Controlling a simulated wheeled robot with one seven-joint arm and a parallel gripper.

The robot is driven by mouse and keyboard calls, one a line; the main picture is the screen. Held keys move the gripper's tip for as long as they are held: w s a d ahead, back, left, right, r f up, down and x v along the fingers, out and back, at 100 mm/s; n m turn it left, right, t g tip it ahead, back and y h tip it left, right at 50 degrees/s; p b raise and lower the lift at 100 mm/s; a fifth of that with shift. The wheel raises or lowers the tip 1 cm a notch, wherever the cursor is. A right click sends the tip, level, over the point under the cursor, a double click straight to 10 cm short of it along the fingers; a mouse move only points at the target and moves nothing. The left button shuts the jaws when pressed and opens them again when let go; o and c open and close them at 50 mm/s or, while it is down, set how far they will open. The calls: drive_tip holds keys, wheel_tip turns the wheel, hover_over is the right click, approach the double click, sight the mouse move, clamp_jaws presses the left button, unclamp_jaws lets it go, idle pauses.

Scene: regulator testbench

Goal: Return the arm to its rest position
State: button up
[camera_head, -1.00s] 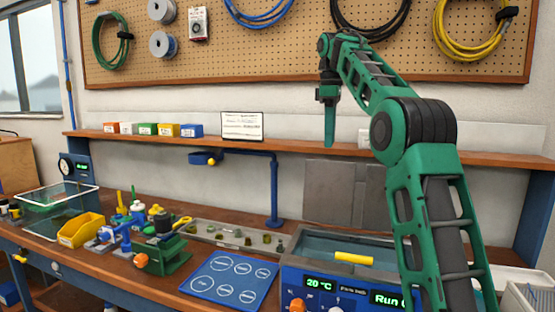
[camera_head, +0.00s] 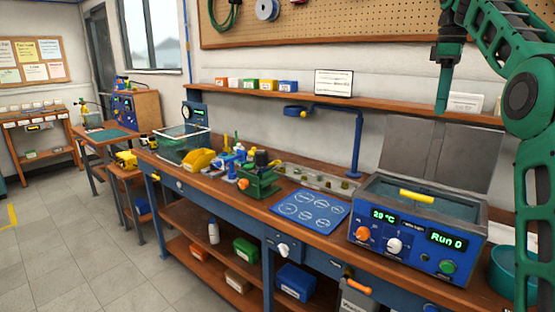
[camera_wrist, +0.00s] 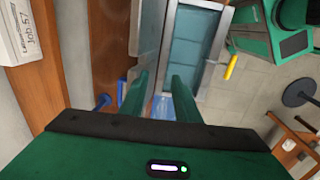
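My green arm rises at the right edge of the head view, with its elbow bent and its forearm reaching up and left. My gripper (camera_head: 443,92) hangs fingers down from it, in front of the wall shelf and above the blue water bath (camera_head: 408,240) in the picture. The wrist view shows both green fingers (camera_wrist: 160,78) apart, with nothing between them. The open bath basin (camera_wrist: 193,48) lies beyond the fingertips there, with its yellow handle (camera_wrist: 231,67) to the right.
The wooden wall shelf (camera_head: 345,101) runs behind my gripper and carries small boxes and a white card (camera_head: 333,83). On the bench are a blue mat (camera_head: 309,210), a green vise-like fixture (camera_head: 259,181) and a blue post (camera_head: 357,143). Grey floor (camera_head: 85,250) is open at left.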

drive_tip(key=s+f+m, duration=0.5)
drive_tip(key=s+f, duration=0.6)
drive_tip(key=s, duration=0.3)
drive_tip(key=s+a+f+m, duration=0.1)
drive_tip(key=s+f+m, duration=0.5)
drive_tip(key=s+f, duration=0.4)
drive_tip(key=s+a+f+m, duration=0.1)
drive_tip(key=s+f+m, duration=0.4)
drive_tip(key=s+f, duration=0.6)
drive_tip(key=s, duration=0.9)
drive_tip(key=shift+a+f+m+g+y, duration=0.25)
drive_tip(key=shift+f+m+g+y, duration=0.05)
drive_tip(key=shift+f+m+y, duration=0.1)
drive_tip(key=shift+r, duration=0.1)
drive_tip(key=shift+w+f, duration=0.25)
drive_tip(key=shift+w, duration=0.4)
